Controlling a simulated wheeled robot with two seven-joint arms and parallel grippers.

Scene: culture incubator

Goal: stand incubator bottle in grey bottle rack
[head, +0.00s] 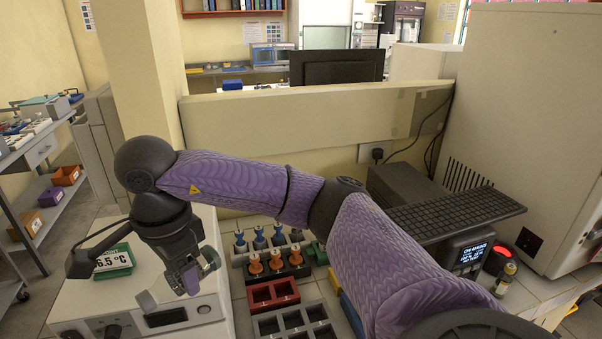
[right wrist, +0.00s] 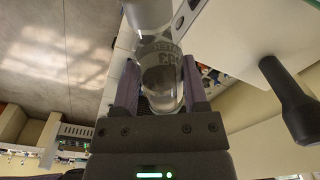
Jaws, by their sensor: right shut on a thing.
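My right gripper (head: 190,278) hangs at the left of the head view, over the front of a white incubator-like box (head: 85,290). In the right wrist view its fingers (right wrist: 163,90) are shut on a clear bottle (right wrist: 160,72) with printed markings. The bottle is hard to make out in the head view. A grey rack (head: 310,312) with empty square compartments stands at the bottom middle, to the right of the gripper and apart from it. My left gripper is not in view.
Behind the grey rack are a red rack (head: 273,294), a black rack with orange-topped items (head: 277,263) and a pale rack with blue-topped items (head: 260,240). A keyboard (head: 455,212) is at right.

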